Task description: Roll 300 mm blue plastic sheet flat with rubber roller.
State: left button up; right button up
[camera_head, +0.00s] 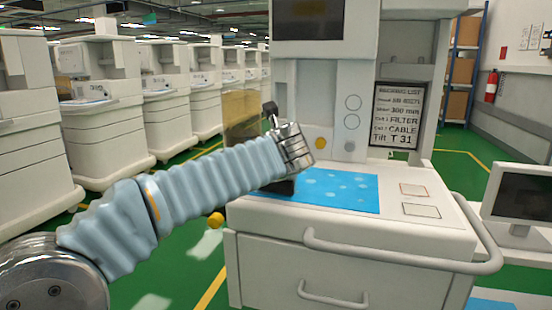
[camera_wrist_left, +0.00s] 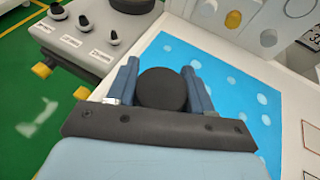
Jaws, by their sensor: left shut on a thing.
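The blue plastic sheet (camera_head: 345,190) lies on the white cart's worktop, with pale round spots across it. It also shows in the left wrist view (camera_wrist_left: 228,88). My left gripper (camera_head: 293,148) is over the sheet's left part. In the left wrist view, its two fingers (camera_wrist_left: 160,72) are shut around a black round-ended piece (camera_wrist_left: 162,90), which looks like the handle of the rubber roller. In the head view, a black block (camera_head: 283,187), probably the roller's lower part, is below the gripper at the sheet's left edge. The arm hides the contact. My right gripper is out of view.
The worktop (camera_head: 450,222) has two pale framed rectangles right of the sheet. A rail handle (camera_head: 400,257) runs along its front. The cart's column and a packing list board (camera_head: 398,115) stand behind. In the wrist view, a knobbed panel (camera_wrist_left: 85,40) is at upper left.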

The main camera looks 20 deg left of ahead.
pick_arm(q)
jog(key=shift+f, duration=0.15)
dwell(0.5)
jog(key=shift+w, duration=0.1)
jog(key=shift+w+p, duration=0.45)
jog(key=shift+p, duration=0.1)
jog(key=shift+w+p, duration=0.35)
jog(key=shift+w, duration=0.2)
jog(key=shift+w+d+p, duration=0.1)
jog(key=shift+w+p, duration=0.75)
jog(key=shift+w, duration=0.2)
jog(key=shift+w+p, duration=0.85)
jog(key=shift+p, duration=0.05)
jog(key=shift+w+d+p, duration=0.1)
jog(key=shift+w+p, duration=0.5)
jog(key=shift+w, duration=0.5)
jog(key=shift+w+d, duration=0.15)
jog(key=shift+w, duration=2.05)
jog(key=shift+w+d, duration=0.1)
jog(key=shift+w, duration=2.1)
